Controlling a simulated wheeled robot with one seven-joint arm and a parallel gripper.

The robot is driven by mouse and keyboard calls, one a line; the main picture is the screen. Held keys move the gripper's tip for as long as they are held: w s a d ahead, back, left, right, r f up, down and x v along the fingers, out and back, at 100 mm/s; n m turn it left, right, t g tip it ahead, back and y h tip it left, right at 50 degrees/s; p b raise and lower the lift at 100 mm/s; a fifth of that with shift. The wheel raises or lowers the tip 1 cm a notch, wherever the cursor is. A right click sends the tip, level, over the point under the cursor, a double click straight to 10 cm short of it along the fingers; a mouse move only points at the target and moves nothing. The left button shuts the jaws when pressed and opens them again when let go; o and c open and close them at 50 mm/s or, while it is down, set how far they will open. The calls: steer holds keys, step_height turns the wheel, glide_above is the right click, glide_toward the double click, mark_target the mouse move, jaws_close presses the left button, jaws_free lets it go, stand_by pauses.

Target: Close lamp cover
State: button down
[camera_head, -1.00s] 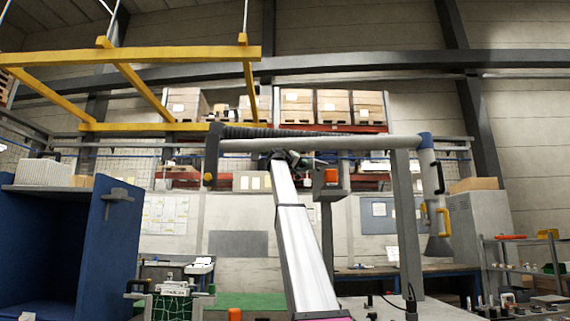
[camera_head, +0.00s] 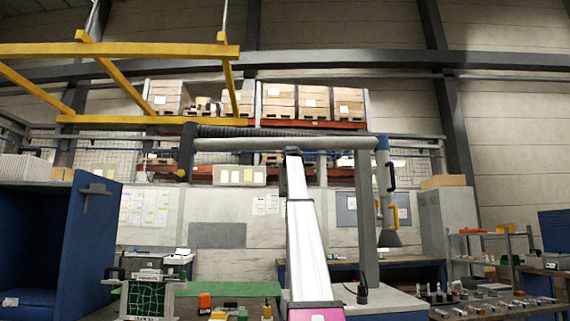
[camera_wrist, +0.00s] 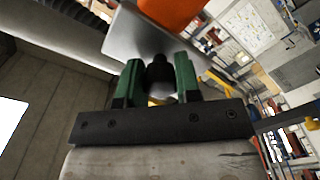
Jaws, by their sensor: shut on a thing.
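In the wrist view, my gripper (camera_wrist: 158,85) has its green fingers on either side of a small black knob (camera_wrist: 160,68) and is shut on it. The knob is in front of a smooth grey housing (camera_wrist: 125,38), which may be the lamp cover; I cannot tell how far it is open. An orange part (camera_wrist: 172,12) shows at the top, above the housing. In the head view my arm rises through the middle, and its end hides the gripper, the knob and the housing.
A blue cabinet (camera_head: 85,235) stands at left. A yellow overhead frame (camera_head: 120,50) hangs at upper left.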

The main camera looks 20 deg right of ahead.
steer(key=shift+s+d+n+t+y, duration=0.15)
steer(key=shift+d+n+t+y, duration=0.35)
steer(key=shift+d+y, duration=0.55)
steer(key=shift+d, duration=0.15)
steer(key=c, duration=0.8)
jaws_free()
steer(key=shift+d, duration=0.1)
steer(key=shift+s, duration=0.1)
steer(key=v, duration=1)
steer(key=shift+s, duration=0.25)
steer(key=shift+a, duration=0.25)
